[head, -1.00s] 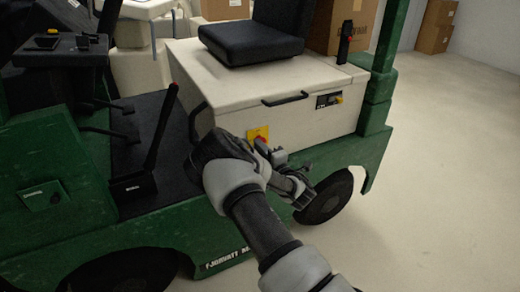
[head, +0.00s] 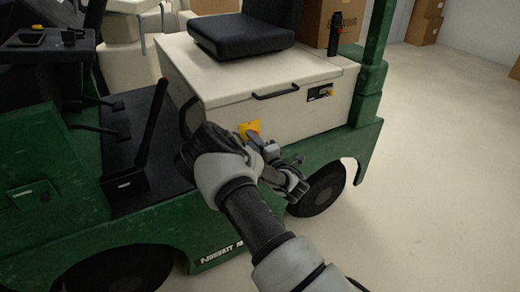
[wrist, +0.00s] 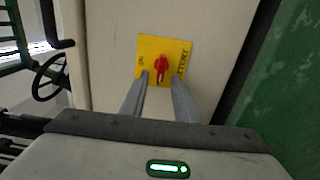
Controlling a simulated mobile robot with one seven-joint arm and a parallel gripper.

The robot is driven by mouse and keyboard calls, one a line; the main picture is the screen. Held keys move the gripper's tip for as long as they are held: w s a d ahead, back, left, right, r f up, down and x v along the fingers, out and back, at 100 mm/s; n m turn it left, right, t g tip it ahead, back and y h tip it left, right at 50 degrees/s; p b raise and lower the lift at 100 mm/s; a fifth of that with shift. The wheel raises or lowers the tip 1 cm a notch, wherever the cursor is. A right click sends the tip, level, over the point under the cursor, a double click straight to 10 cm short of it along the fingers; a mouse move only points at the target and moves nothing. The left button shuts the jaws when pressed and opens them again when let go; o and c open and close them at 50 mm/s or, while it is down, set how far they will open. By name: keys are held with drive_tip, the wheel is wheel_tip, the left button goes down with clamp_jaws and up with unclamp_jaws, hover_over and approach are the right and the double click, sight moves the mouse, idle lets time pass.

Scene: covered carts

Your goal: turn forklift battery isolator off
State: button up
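The battery isolator is a red rotary handle (wrist: 161,68) on a yellow plate (wrist: 181,47), fixed to the white side of the forklift's battery box. The plate also shows in the head view (head: 249,128), where my arm partly covers it. My gripper (wrist: 160,82) is open. In the wrist view its two fingers reach toward the plate, one on each side of the handle's lower end. I cannot tell whether they touch it. The handle stands nearly upright, slightly tilted. Plate lettering is partly readable, including part of "BATTERY".
The green forklift (head: 75,200) fills the left and middle. A black seat (head: 245,36) sits on the white box, which has a black handle (head: 276,93). A black lever (head: 152,135) rises left of my arm. Clear floor (head: 440,180) lies on the right.

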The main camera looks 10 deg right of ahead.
drive_tip(key=b+v, duration=0.2)
drive_tip(key=v, duration=1.5)
